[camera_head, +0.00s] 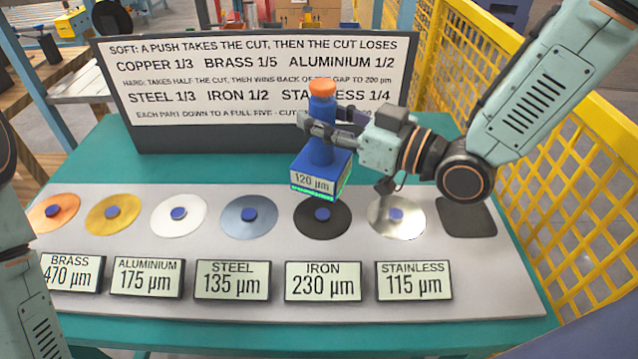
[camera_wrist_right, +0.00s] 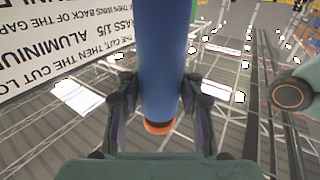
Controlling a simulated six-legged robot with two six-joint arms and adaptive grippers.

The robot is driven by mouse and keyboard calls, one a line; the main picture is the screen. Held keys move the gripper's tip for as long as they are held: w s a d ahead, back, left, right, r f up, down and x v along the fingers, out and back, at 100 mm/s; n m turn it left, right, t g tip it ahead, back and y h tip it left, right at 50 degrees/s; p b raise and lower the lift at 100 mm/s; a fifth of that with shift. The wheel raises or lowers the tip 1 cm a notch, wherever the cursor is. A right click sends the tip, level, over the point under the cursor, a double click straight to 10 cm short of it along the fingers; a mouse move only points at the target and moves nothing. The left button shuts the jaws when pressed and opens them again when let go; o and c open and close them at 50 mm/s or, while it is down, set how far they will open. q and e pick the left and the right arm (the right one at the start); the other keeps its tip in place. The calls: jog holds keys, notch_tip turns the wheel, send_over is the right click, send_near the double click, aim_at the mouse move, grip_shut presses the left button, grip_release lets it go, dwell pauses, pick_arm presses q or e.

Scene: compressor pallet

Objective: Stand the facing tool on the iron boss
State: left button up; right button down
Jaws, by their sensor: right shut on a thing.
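The facing tool (camera_head: 321,160) is a blue block with a blue handle and an orange cap. A label on its block reads 120 µm. My right gripper (camera_head: 318,125) is shut on its handle and holds it upright, slightly tilted, above the iron disc (camera_head: 322,229). The handle also fills the middle of the right wrist view (camera_wrist_right: 158,60), between the fingers (camera_wrist_right: 158,110). The iron boss (camera_head: 322,213) is a small blue stub on the dark disc, just below the tool. The iron sign (camera_head: 323,282) reads 230 µm. My left gripper is out of view.
Copper-coloured, brass (camera_head: 115,213), aluminium (camera_head: 179,214), steel (camera_head: 248,216) and stainless (camera_head: 396,216) discs with blue bosses line the grey board. A dark square pad (camera_head: 466,216) lies at the right end. A rules board (camera_head: 250,85) stands behind. A yellow fence (camera_head: 570,190) is at right.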

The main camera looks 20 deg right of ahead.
aim_at(333, 154)
jog(key=f, duration=0.1)
jog(key=f+b, duration=0.1)
jog(key=f, duration=0.3)
jog(key=shift+w+d+f, duration=0.15)
jog(key=shift+w+f, duration=0.05)
jog(key=shift+w, duration=0.05)
jog(key=shift+f, duration=0.15)
jog(key=shift+s+f+b, duration=0.2)
jog(key=shift+f+b, duration=0.1)
jog(key=shift+b, duration=0.05)
notch_tip(333, 154, down, 3)
jog(key=shift+w+d+f+b, duration=0.1)
jog(key=shift+b, duration=0.35)
jog(key=shift+w, duration=0.1)
jog(key=shift+s, duration=0.25)
jog(key=c, duration=1.4)
grip_release()
jog(key=shift+f, duration=0.2)
jog(key=o, duration=0.4)
jog(key=shift+w, duration=0.15)
jog(key=shift+c, duration=0.2)
jog(key=shift+o, duration=1)
